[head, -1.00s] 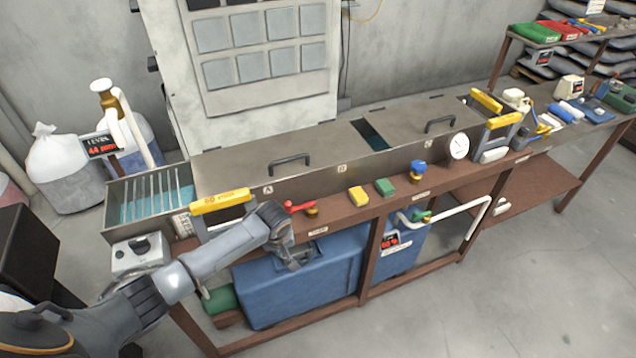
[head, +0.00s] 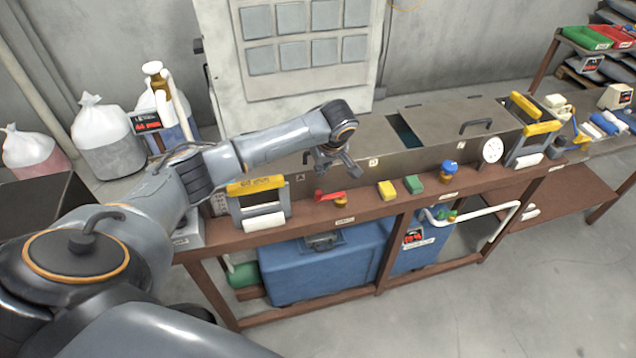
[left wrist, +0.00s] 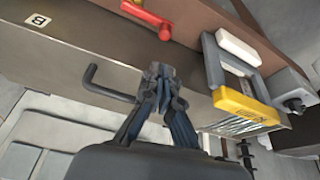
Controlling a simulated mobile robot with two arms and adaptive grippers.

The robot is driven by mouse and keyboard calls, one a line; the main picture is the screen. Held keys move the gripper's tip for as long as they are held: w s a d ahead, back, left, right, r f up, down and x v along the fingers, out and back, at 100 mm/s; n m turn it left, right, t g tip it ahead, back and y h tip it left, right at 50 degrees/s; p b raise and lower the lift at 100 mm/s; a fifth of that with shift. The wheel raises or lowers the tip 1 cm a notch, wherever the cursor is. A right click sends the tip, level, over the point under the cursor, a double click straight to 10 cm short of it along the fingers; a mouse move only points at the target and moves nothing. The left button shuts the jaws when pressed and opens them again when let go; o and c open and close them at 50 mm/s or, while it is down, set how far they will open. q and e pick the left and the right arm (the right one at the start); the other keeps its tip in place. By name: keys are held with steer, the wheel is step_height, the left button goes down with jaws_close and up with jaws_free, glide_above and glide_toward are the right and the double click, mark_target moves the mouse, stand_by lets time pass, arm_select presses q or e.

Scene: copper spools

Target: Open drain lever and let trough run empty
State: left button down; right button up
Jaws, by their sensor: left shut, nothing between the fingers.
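The long grey metal trough (head: 432,154) runs along the back of the brown bench, with lids over most of it. A red lever (head: 330,196) on a brass valve sits on the bench's front ledge; its handle points left. It also shows at the top of the left wrist view (left wrist: 146,17). My left gripper (head: 338,168) is shut and empty, above and behind the red lever, apart from it. In the left wrist view the closed fingertips (left wrist: 160,78) are beside a dark lid handle (left wrist: 103,88). My right gripper is not in view.
A yellow-handled frame (head: 258,186) stands left. A blue tank (head: 325,265) sits below. The floor in front is clear.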

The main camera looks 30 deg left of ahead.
arm_select(q)
steer(key=b, duration=0.1)
glide_above(319, 192)
step_height(319, 192, down, 5)
steer(key=shift+r, duration=0.2)
steer(key=shift+b+x, duration=2.7)
steer(key=shift+b, duration=0.55)
steer(key=shift+w+r, duration=0.1)
steer(key=shift+w, duration=0.05)
